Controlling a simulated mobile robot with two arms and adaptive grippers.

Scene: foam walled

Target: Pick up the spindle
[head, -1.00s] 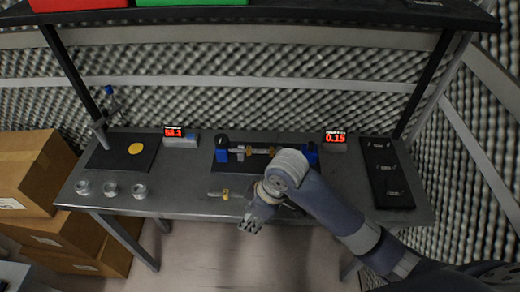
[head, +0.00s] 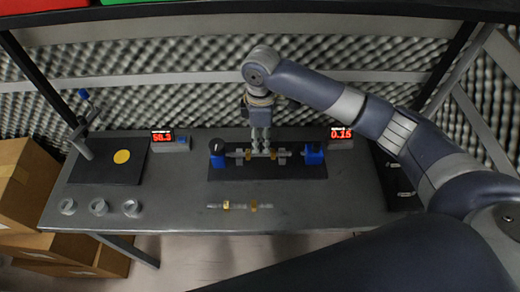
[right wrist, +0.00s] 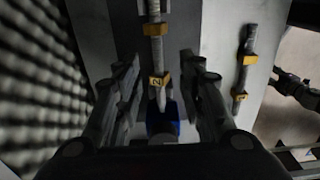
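One spindle (head: 240,154), a grey rod with yellow collars, lies between two blue-based supports (head: 217,155) on a black mat. A second similar spindle (head: 240,206) lies loose on the bench in front of the mat. My right gripper (head: 261,150) points down at the supported spindle and hides its middle. In the right wrist view, the gripper (right wrist: 160,62) is open, its fingers on either side of the supported spindle (right wrist: 156,28). No finger visibly presses on it. The loose spindle (right wrist: 244,65) lies to the right of the fingers. My left gripper does not show in the head view.
Two red-digit displays stand behind, left (head: 163,137) and right (head: 341,132). Three clear rings (head: 98,207) sit at the front left. A stand (head: 84,148) with a yellow disc (head: 122,156) is at the left. Foam wall (head: 200,108) closes the back. The front bench strip is mostly clear.

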